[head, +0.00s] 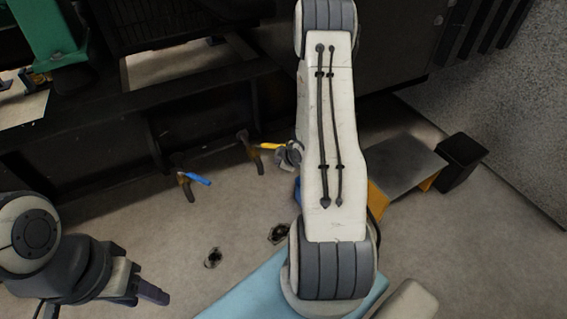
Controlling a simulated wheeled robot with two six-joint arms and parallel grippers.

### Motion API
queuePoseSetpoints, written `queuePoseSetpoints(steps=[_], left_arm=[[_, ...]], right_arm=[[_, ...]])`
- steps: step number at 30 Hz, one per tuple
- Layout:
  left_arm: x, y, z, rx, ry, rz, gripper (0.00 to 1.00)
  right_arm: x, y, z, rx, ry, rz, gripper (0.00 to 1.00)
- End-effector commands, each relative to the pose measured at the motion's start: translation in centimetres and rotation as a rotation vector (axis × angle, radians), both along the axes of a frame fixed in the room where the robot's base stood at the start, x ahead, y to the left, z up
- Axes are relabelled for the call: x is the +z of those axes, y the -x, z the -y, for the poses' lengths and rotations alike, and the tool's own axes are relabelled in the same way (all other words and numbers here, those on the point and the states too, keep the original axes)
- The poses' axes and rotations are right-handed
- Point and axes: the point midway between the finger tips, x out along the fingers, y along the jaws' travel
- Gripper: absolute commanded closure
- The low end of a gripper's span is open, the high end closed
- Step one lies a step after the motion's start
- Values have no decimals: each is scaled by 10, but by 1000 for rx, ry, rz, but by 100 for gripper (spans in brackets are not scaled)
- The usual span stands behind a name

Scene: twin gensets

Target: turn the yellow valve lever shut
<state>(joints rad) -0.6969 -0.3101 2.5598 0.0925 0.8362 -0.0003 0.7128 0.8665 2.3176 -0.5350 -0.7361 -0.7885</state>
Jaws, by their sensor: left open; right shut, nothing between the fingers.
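The yellow valve lever (269,146) sits on a pipe low on the dark genset frame, left of my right arm. It points right, and its right end meets the grey end of my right arm. My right gripper (285,152) shows only in part beside the lever's right end; my white arm link hides the rest. It is shut with nothing held, and I cannot tell whether it touches the lever. My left gripper (145,282) is open and empty at the lower left, over the floor and well away from the lever.
A blue lever (196,178) sits on a similar pipe to the left. A grey-topped yellow stand (402,168) and a black bin (461,162) stand to the right. The floor between my arms is mostly clear.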

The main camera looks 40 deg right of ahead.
Motion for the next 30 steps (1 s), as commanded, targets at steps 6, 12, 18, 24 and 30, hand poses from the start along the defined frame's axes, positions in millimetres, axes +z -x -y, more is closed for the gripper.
queuePoseSetpoints(steps=[6, 12, 18, 24, 30], left_arm=[[-22, 0, 0, 0, 0, 0, 50], [-27, 0, 0, 0, 0, 0, 50], [-27, 0, 0, 0, 0, 0, 50], [-27, 0, 0, 0, 0, 0, 50], [-24, 0, 0, 0, 0, 0, 50]], right_arm=[[-22, -29, 13, -1, 3, 6, 100], [-16, -43, 29, -1, 0, 2, 100], [-15, -45, 32, -2, -1, -1, 100], [-14, -45, 32, -2, -1, -1, 100], [-13, -45, 35, -4, -1, -1, 100]])
